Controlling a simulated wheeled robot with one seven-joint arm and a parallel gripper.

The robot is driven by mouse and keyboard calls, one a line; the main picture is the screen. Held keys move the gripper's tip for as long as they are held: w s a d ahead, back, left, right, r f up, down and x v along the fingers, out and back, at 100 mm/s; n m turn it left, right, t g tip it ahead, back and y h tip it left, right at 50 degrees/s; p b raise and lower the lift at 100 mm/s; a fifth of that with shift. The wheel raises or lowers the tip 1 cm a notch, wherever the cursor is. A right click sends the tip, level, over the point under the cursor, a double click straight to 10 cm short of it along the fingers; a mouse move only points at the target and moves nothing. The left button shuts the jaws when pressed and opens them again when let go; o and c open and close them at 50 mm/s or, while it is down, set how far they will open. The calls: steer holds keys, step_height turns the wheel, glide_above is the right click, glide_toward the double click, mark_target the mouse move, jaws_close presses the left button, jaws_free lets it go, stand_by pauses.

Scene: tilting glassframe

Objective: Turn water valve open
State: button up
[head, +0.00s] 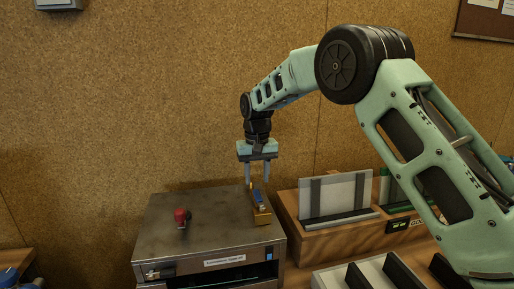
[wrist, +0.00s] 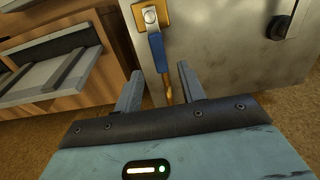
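In the wrist view the blue handle (wrist: 157,52) runs from a silver bolt on a square brass plate (wrist: 149,17) toward my gripper. My gripper (head: 257,182) points down just above the valve. In the wrist view my gripper's two fingers (wrist: 160,78) are apart, with the handle's lower end and a brass part (wrist: 167,90) appearing between them. Neither finger visibly presses on the handle.
A red knob (head: 182,217) stands on the box top, left of the valve. To the right, a wooden stand (head: 312,239) holds an upright glass panel (head: 336,195). A slotted rack (head: 372,272) lies in front. A cork wall (head: 130,100) is behind; space above the box is free.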

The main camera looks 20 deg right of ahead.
mark_target(257, 194)
step_height(257, 194, up, 12)
steer(key=b, duration=0.1)
steer(key=shift+r+b, duration=0.25)
steer(key=shift+b, duration=0.15)
steer(key=s+a+f+n+y+b, duration=0.15)
steer(key=s+a+f, duration=0.3)
steer(key=s, duration=0.65)
steer(key=s+a+f+n+b, duration=0.1)
steer(key=s+a+f+n, duration=0.2)
steer(key=s+a, duration=0.55)
steer(key=s+d+f+n, duration=0.2)
steer(key=s+d+f, duration=0.1)
steer(key=s, duration=0.8)
steer(key=s+d+f+n+b, duration=0.1)
steer(key=s+f, duration=0.5)
steer(key=s, duration=0.6)
steer(key=d+n+h, duration=0.1)
steer(key=d, duration=0.1)
steer(key=shift+s+d+f, duration=0.25)
steer(key=shift+d+f, duration=0.05)
steer(key=shift+d, duration=0.05)
